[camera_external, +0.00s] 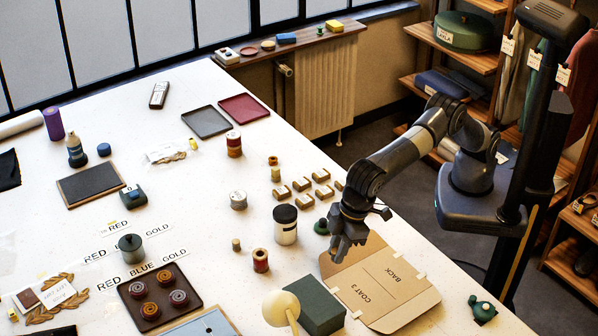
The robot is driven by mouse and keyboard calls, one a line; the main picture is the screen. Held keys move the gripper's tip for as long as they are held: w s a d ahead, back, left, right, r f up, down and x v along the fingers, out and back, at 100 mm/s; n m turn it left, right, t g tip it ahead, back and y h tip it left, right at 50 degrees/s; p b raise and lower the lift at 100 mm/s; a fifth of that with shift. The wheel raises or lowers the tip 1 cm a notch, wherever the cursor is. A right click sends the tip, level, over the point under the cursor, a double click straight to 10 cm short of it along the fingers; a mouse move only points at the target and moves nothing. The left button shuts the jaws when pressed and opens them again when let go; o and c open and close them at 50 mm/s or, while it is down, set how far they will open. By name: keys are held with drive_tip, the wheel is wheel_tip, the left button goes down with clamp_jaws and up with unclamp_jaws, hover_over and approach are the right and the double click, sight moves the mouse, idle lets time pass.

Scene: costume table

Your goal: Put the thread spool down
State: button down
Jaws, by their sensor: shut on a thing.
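My gripper (346,246) is shut at the left end of the open cardboard folder (384,284) marked "COAT 3" and "BACK". What it holds, taken as the thread spool, is almost wholly hidden by the fingers; I cannot make out its colour or whether it touches the cardboard. Other spools stand on the white table: a red-brown one (261,261) left of my gripper, a small tan one (236,245), and a red and gold one (234,144) farther back. Cloth strips read "RED", "BLUE" and "GOLD" at the left.
A dark green box (308,304) and a cream lamp head (281,308) stand in front of my gripper. A black-lidded jar (285,225) and a small green thing (321,227) are close to its left. A brown tray (160,297) holds several rolls.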

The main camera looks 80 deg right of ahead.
drive_tip(key=w+a+r+n+p, duration=0.2)
drive_tip(key=w, duration=0.2)
drive_tip(key=p, duration=0.1)
approach(315, 287)
drive_tip(key=x, duration=0.6)
drive_tip(key=shift+w, duration=0.1)
drive_tip(key=shift+f, duration=0.15)
drive_tip(key=c, duration=1.3)
unclamp_jaws()
drive_tip(key=b+v, duration=0.2)
drive_tip(key=v, duration=1)
drive_tip(key=shift+w+d, duration=0.2)
drive_tip(key=shift+o, duration=0.7)
